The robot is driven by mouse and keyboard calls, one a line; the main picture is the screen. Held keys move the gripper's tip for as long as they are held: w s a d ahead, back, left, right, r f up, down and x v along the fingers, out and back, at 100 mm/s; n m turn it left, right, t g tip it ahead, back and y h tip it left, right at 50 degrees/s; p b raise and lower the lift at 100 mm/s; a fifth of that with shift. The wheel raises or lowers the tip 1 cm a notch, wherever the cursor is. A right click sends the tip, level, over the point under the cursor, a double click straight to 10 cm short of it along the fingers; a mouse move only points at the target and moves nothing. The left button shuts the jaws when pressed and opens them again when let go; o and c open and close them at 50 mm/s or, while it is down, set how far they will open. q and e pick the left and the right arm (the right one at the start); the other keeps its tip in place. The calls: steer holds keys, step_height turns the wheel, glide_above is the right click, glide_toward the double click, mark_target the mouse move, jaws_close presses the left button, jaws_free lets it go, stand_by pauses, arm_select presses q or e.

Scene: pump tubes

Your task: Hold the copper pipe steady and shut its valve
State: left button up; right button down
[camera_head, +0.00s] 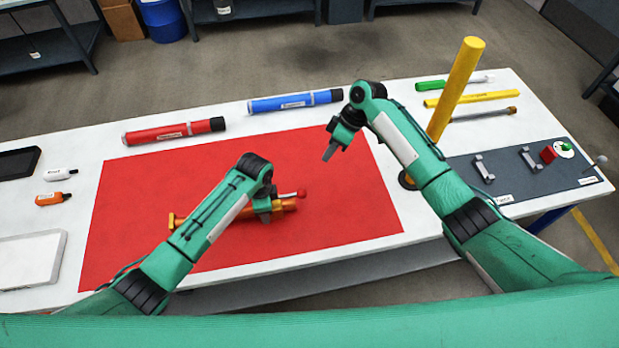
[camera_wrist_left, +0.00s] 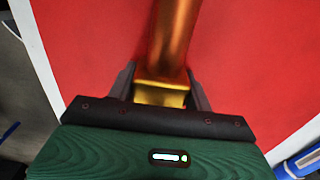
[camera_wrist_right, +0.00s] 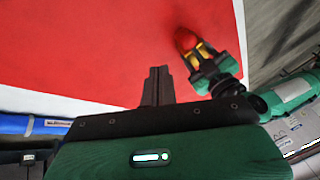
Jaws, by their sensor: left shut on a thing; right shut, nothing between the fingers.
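A yellow post (camera_head: 455,88) stands right of my right arm. A dark tray (camera_head: 530,172) with brackets lies at the right. A red tube (camera_head: 174,131) and a blue tube (camera_head: 295,101) lie along the back edge.

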steer(key=shift+w+d+r+g+y, duration=0.3)
steer(key=shift+w+r, duration=0.2)
steer(key=shift+w, duration=0.1)
steer(key=shift+w+d+r+g+y, duration=0.2)
steer(key=shift+w+d+r+g, duration=0.1)
steer(key=shift+w+r, duration=0.25)
steer(key=shift+f, duration=0.1)
steer(key=s+r+x, duration=0.1)
steer(key=s+x, duration=0.2)
steer(key=x, duration=0.9)
steer(key=shift+a, duration=0.3)
steer(key=shift+f, duration=0.1)
